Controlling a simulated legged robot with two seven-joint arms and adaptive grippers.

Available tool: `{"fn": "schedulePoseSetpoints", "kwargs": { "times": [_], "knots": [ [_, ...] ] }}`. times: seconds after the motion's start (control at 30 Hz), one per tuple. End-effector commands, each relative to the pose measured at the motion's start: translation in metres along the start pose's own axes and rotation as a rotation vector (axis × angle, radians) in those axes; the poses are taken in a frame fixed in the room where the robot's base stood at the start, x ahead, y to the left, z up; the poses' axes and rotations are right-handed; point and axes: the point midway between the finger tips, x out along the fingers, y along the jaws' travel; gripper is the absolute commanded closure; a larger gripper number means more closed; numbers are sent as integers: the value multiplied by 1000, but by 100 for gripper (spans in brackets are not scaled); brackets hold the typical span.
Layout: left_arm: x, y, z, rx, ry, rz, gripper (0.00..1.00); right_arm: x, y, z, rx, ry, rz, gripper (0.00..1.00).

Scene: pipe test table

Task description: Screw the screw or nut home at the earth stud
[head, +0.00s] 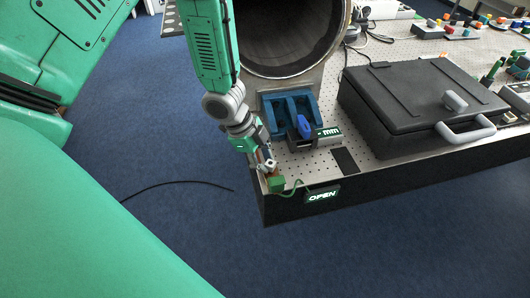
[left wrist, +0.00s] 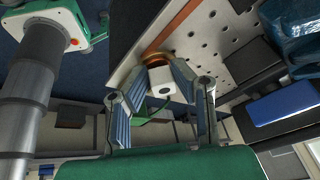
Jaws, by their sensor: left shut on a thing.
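My left gripper (head: 264,164) reaches down at the near left corner of the table. In the left wrist view its two ribbed fingers (left wrist: 160,92) are closed on the sides of a small white block (left wrist: 160,80). A copper-coloured ring (left wrist: 156,57) shows just beyond the block, at the table's edge; I take it to be part of the earth stud. Whether block and ring touch is hidden. I cannot make out a screw thread or nut. A green block (head: 276,184) sits at the corner below the gripper. My right gripper is not in view.
A blue holder (head: 290,105), a small device with a display (head: 327,132) and a black case (head: 420,95) stand on the perforated table (head: 315,165). A large pipe (head: 290,72) stands behind.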

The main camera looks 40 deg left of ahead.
Motion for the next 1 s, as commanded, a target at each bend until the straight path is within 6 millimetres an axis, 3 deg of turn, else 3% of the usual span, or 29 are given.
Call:
{"fn": "schedulePoseSetpoints", "kwargs": {
  "times": [0.03,0.33,0.5,0.83,1.0],
  "knots": [
    [-5,-2,-1,20,2,7,100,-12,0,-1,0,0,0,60],
    [-4,-4,0,151,18,59,100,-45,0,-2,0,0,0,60],
    [0,-6,1,246,30,94,100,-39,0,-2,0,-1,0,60],
    [1,-7,1,275,33,105,100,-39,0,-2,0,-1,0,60],
    [2,-11,0,506,58,201,100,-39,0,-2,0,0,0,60]
  ]
}}
